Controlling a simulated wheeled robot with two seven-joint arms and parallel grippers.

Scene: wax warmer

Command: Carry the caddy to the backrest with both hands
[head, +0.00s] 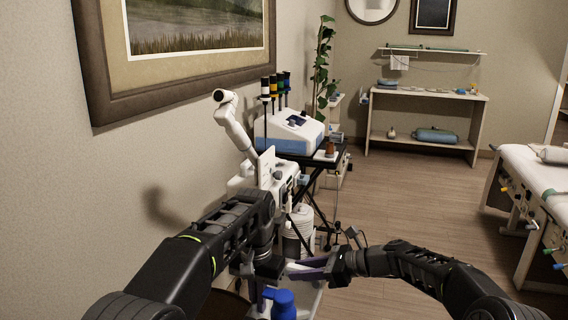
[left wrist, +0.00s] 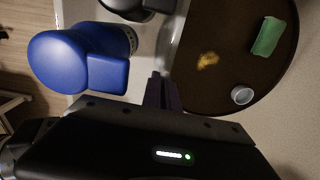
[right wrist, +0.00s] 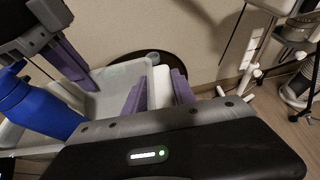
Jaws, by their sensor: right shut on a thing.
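The caddy (head: 308,299) is a pale open tray with a blue bottle (head: 281,304) in it, low in the head view. In the right wrist view my right gripper (right wrist: 158,92) has its purple fingers on either side of the caddy's white end part (right wrist: 162,82) and is shut on it. My left gripper (head: 262,285) is at the caddy's other end; its fingers (left wrist: 163,92) look close together at the caddy's edge in the left wrist view. Whether they grip it is unclear. The backrest cannot be made out with certainty.
A round brown top (left wrist: 222,100) beside the caddy carries a green item (left wrist: 268,37), a white cup (left wrist: 241,95) and yellow bits. A cart with a white-blue device (head: 292,132) stands ahead along the left wall. Open wooden floor (head: 400,210) lies right, before a treatment bed (head: 530,180).

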